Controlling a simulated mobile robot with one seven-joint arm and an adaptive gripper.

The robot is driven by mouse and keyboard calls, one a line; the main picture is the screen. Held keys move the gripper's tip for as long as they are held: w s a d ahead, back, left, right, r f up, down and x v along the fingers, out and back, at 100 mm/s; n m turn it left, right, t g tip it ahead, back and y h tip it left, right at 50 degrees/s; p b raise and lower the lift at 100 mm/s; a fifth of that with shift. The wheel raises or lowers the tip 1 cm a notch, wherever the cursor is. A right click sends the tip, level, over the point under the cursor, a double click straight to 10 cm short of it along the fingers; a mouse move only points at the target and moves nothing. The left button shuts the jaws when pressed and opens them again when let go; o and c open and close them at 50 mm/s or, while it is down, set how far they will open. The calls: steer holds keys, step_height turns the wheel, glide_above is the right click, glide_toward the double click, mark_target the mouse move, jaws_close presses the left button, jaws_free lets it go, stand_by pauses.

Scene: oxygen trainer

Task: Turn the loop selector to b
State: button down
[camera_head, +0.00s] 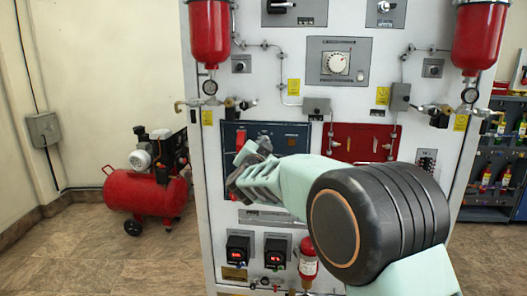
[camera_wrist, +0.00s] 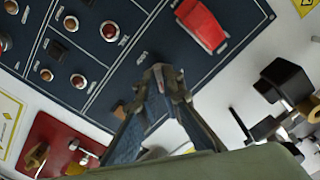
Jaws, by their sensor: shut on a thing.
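My gripper (camera_wrist: 165,78) is at the blue panel (camera_wrist: 125,75), its fingertips closed together against the panel face. They look shut on a small control there, most likely the loop selector, which the fingers hide. Its lettering and pointer cannot be read. In the head view my gripper (camera_head: 247,165) reaches the lower left part of the blue panel (camera_head: 290,130), and my wrist and arm cover part of it.
A red switch cover (camera_wrist: 200,24) stands out close to the fingers. Several small knobs (camera_wrist: 110,30) are on the same panel. A red panel (camera_head: 365,140) and black fittings (camera_wrist: 285,80) lie beside it. A white dial (camera_head: 336,62) is above. A red compressor (camera_head: 150,190) stands left.

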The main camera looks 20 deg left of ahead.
steer(key=shift+m+b, duration=0.5)
steer(key=shift+m, duration=0.5)
steer(key=c, duration=2.1)
jaws_free()
steer(key=v, duration=1.2)
steer(key=shift+w, duration=0.1)
